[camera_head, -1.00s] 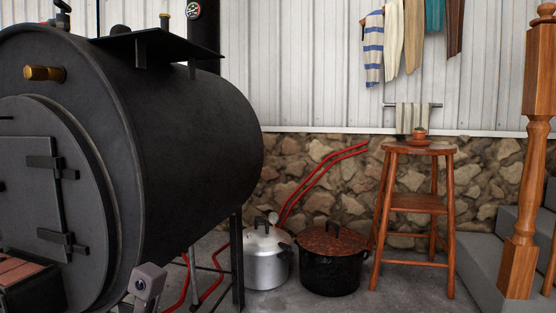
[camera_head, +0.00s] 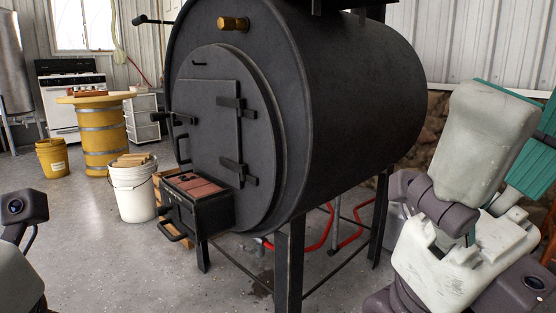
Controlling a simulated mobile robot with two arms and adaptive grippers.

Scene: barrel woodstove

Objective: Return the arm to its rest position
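Part of my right arm (camera_head: 463,210) fills the right side of the head view, in front of the stove's far end. Its pale links and dark joints are bent, with one pale link standing nearly upright. A small part of my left arm (camera_head: 14,208) shows at the lower left edge, a dark joint above a pale link. I make out no fingertips of either gripper, so I cannot see whether they hold anything.
The black barrel woodstove (camera_head: 352,100) stands close in the middle on legs, with a brick-topped ledge (camera_head: 200,212) in front. A white bucket (camera_head: 134,190), a yellow bucket (camera_head: 53,158) and a yellow barrel (camera_head: 101,138) stand left. A white range (camera_head: 62,118) is behind. Floor at lower left is clear.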

